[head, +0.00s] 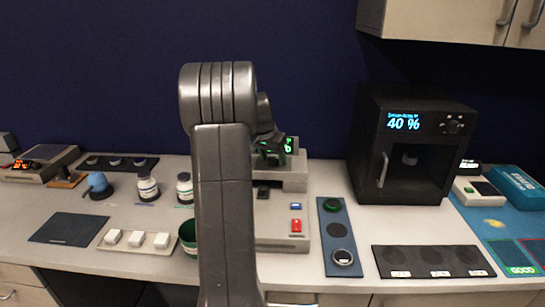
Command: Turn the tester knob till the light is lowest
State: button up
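The tester appears to be the grey bench device (285,228) at the middle, with a raised rear part (293,184) and a green-lit display (291,146). Its front carries a red switch (296,225), a blue button (296,206) and a small dark part (263,193). My arm covers its left side, and I cannot make out the knob. My gripper (268,152) is at the raised rear part, in front of the display and partly behind my arm. Its fingers are dark with green glints, and I cannot tell whether they touch anything.
A black incubator (365,150) reading 40 % stands right of the tester. A blue strip (336,250) with round places and a black three-place tray (432,262) lie at the front right. White-capped bottles (147,188), a green cup (188,236) and a white-block tray (112,249) are left.

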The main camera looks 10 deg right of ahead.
jog(key=shift+r, duration=0.15)
jog(key=b+v, duration=0.1)
jog(key=v, duration=1.2)
jog(key=shift+r, duration=0.25)
jog(key=shift+a+f, duration=0.1)
jog(key=shift+f, duration=0.05)
jog(key=p+x, duration=0.1)
jog(key=x, duration=1.2)
jog(key=shift+f, duration=0.3)
